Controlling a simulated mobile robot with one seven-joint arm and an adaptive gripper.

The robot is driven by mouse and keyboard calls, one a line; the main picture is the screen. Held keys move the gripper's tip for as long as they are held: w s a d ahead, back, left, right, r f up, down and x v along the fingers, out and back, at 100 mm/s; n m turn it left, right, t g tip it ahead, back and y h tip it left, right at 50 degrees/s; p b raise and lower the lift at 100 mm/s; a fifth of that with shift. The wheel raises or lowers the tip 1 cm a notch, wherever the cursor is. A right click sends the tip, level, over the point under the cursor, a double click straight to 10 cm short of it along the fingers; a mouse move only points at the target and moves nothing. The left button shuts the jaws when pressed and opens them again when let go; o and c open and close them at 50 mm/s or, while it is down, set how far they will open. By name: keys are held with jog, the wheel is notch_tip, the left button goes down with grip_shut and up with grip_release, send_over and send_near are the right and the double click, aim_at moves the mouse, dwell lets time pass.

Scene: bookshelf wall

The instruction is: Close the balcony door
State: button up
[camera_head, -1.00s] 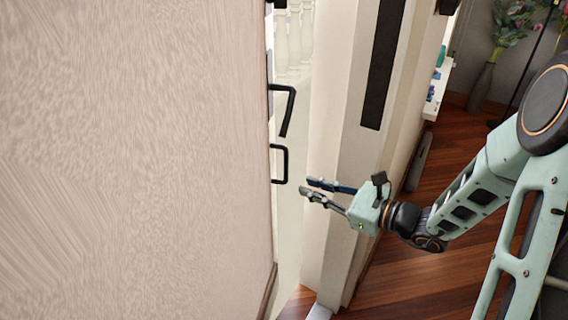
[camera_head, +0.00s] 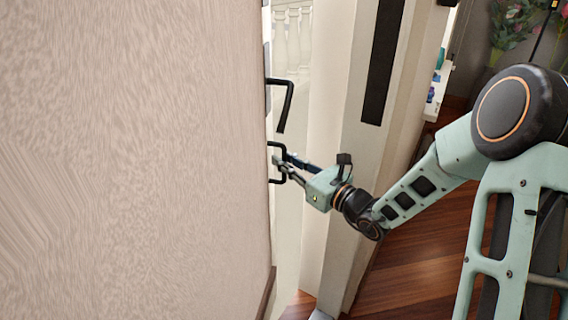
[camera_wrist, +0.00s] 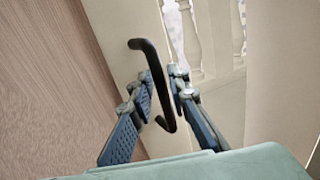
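The balcony door (camera_head: 140,160) stands ajar, and its pale grained face fills the left of the head view. A black lever handle (camera_head: 289,105) and, below it, a black U-shaped pull handle (camera_head: 271,178) stick out at its edge. My gripper (camera_head: 281,164) is at the pull handle. In the wrist view, the bar of the pull handle (camera_wrist: 157,72) runs between the two fingertips of my gripper (camera_wrist: 163,92). The fingers are apart on either side of the bar, with a gap on the left; contact on the right is unclear.
The pale door frame (camera_head: 345,200) with a dark vertical strip stands right of the opening, close to my forearm. White balusters (camera_head: 293,40) show outside through the gap. Wooden floor (camera_head: 430,270) lies at the lower right. A white shelf (camera_head: 438,95) and plant stand farther back.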

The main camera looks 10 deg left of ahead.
jog(key=shift+w+a, duration=0.15)
jog(key=shift+a, duration=0.05)
grip_shut()
dwell(0.3)
